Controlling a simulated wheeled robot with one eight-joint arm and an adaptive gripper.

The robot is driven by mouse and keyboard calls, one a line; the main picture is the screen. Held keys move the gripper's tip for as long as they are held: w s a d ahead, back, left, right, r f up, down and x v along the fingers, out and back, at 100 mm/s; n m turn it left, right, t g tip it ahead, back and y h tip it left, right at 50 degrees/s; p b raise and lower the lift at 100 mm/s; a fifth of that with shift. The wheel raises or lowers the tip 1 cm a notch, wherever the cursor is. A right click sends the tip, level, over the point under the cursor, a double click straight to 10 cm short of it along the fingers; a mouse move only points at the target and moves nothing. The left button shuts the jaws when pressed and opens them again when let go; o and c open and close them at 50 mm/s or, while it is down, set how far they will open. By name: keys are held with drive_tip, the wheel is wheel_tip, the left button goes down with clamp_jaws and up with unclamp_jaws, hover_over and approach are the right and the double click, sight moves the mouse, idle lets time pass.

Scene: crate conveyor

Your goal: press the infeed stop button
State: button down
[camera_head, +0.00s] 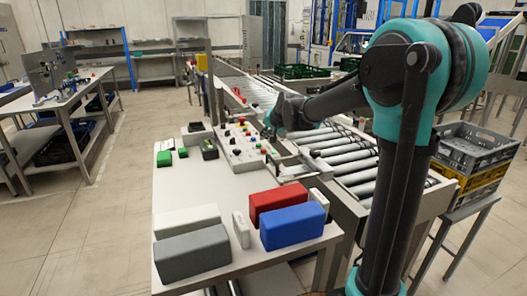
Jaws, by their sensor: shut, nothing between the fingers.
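A grey control panel (246,164) sits at the far end of the white table, beside the roller conveyor. It carries several small red, yellow, green and black buttons and knobs. A red button (242,120) shows near its far end and another red one (263,151) nearer its right side. Labels are too small to read, so I cannot tell which is the infeed stop button. My gripper (270,131) is shut and empty at the panel's right edge, pointing down. It is small and partly hidden by my arm, and I cannot tell whether it touches anything.
Red (278,201), blue (294,226) and grey (193,253) blocks lie on the near part of the table (173,196). Small green and black boxes stand left of the panel. Rollers (345,160) run along the right. Stacked crates (474,150) stand farther right.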

sight(265, 151)
drive_tip(key=shift+f, duration=1.6)
drive_tip(key=shift+f, duration=0.1)
drive_tip(key=shift+f, duration=0.3)
drive_tip(key=shift+f, duration=0.3)
idle(0.7)
drive_tip(key=shift+s+f, duration=0.2)
drive_tip(key=shift+f, duration=0.15)
idle(0.7)
drive_tip(key=shift+r, duration=0.25)
drive_tip(key=shift+w+r, duration=0.15)
drive_tip(key=shift+r, duration=0.4)
drive_tip(key=shift+r, duration=2.45)
